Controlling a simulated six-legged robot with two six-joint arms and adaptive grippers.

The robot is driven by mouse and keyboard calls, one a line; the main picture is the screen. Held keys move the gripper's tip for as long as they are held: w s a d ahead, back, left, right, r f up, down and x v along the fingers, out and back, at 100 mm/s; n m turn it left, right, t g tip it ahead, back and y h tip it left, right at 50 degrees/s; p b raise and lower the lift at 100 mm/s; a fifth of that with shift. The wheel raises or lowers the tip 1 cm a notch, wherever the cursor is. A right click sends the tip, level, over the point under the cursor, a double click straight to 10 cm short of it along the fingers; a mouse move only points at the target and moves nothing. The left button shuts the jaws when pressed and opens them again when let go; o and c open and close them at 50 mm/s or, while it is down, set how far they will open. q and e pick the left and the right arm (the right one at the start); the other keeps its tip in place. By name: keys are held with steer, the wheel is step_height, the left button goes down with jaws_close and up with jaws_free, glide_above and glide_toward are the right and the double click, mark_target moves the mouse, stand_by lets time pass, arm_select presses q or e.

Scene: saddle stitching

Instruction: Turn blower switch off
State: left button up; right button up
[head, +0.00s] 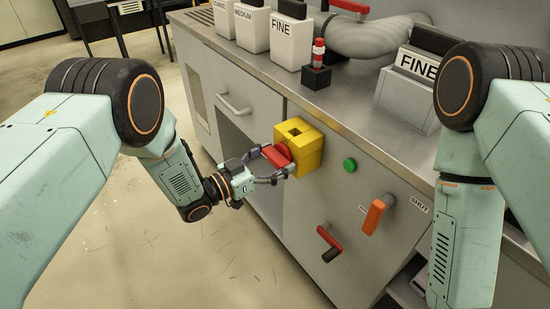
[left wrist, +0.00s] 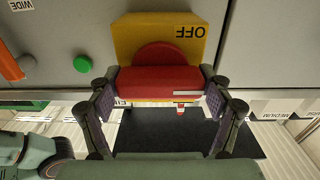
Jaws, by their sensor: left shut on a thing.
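The blower switch is a yellow box (head: 308,151) on the front of the grey cabinet, with a red knob (head: 277,155). In the left wrist view the knob (left wrist: 165,82) stands in front of a yellow plate (left wrist: 130,40), which bears the word OFF upside down. My left gripper (head: 273,163) comes from the left and is shut on the red knob, with one finger on each side of it in the left wrist view (left wrist: 160,95). The knob's exact turn is hard to tell. My right arm shows at the right, but its gripper is out of view.
On the cabinet front, right of the switch, are a green button (head: 350,165), an orange lever (head: 374,216) near a SHUT label and a red lever (head: 329,243). Labelled containers (head: 292,40) and a grey pipe (head: 370,37) are on top. Open floor (head: 130,235) lies left.

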arm_select(q)
steer(key=o, duration=1.1)
steer(key=v, duration=1.2)
steer(key=x, duration=1.2)
